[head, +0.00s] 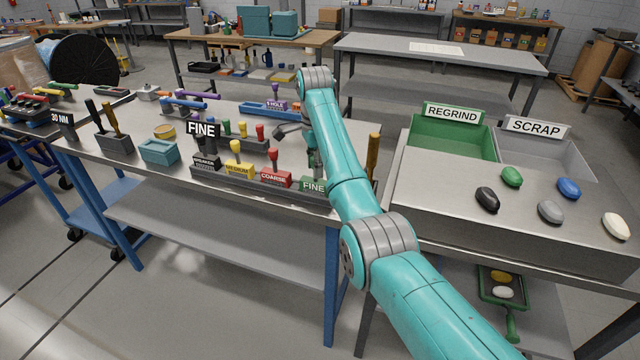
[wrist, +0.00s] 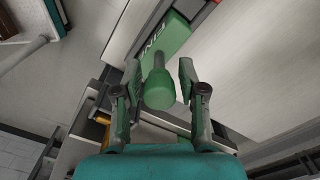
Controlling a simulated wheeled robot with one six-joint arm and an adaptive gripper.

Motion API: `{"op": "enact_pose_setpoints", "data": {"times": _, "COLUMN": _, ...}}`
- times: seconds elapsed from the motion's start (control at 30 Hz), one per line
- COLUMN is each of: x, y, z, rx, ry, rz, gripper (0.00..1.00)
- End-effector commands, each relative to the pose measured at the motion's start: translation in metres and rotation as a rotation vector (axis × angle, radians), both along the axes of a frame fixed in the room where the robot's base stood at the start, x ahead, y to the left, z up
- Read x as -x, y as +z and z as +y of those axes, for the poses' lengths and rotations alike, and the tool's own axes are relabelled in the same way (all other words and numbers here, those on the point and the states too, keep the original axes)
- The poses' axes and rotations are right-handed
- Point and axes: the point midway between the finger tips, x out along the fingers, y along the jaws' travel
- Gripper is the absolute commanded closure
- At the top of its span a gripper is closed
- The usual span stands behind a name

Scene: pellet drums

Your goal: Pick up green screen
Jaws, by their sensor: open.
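The green screen is a block labelled FINE (head: 313,185) with an upright handle, at the right end of a row on the metal bench. In the wrist view its green block (wrist: 168,38) lies beyond its rounded green knob (wrist: 160,90). My gripper (wrist: 159,72) is open, with one finger on each side of the handle and visible gaps to both. In the head view my gripper (head: 313,155) is over the block, and my arm hides part of the block and handle.
Left of it stand a red COARSE block (head: 275,178), a yellow MEDIUM block (head: 239,168) and a dark BREAKER block (head: 206,165). A FINE sign (head: 202,129) stands behind. A green REGRIND bin (head: 450,140) and grey SCRAP bin (head: 580,158) are on the right bench.

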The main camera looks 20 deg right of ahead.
Motion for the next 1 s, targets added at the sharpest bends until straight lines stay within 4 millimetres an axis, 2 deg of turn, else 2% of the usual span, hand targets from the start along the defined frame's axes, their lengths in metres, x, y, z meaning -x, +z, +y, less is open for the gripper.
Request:
{"op": "enact_pose_setpoints", "data": {"times": 0.13, "x": 0.004, "y": -0.015, "z": 0.007, "rx": 0.000, "ry": 0.001, "rz": 0.000, "gripper": 0.59}}
{"op": "enact_pose_setpoints", "data": {"times": 0.4, "x": 0.004, "y": -0.017, "z": 0.009, "rx": 0.000, "ry": 0.000, "rz": -0.001, "gripper": 0.59}}
{"op": "enact_pose_setpoints", "data": {"times": 0.47, "x": 0.004, "y": -0.017, "z": 0.008, "rx": 0.000, "ry": 0.000, "rz": 0.000, "gripper": 0.72}}
{"op": "enact_pose_setpoints", "data": {"times": 0.57, "x": 0.004, "y": -0.017, "z": 0.008, "rx": 0.000, "ry": 0.000, "rz": 0.000, "gripper": 0.97}}
{"op": "enact_pose_setpoints", "data": {"times": 0.6, "x": 0.004, "y": -0.017, "z": 0.008, "rx": 0.000, "ry": 0.000, "rz": 0.000, "gripper": 1.00}}
{"op": "enact_pose_setpoints", "data": {"times": 1.0, "x": 0.003, "y": -0.013, "z": 0.007, "rx": 0.000, "ry": 0.000, "rz": -0.002, "gripper": 1.00}}
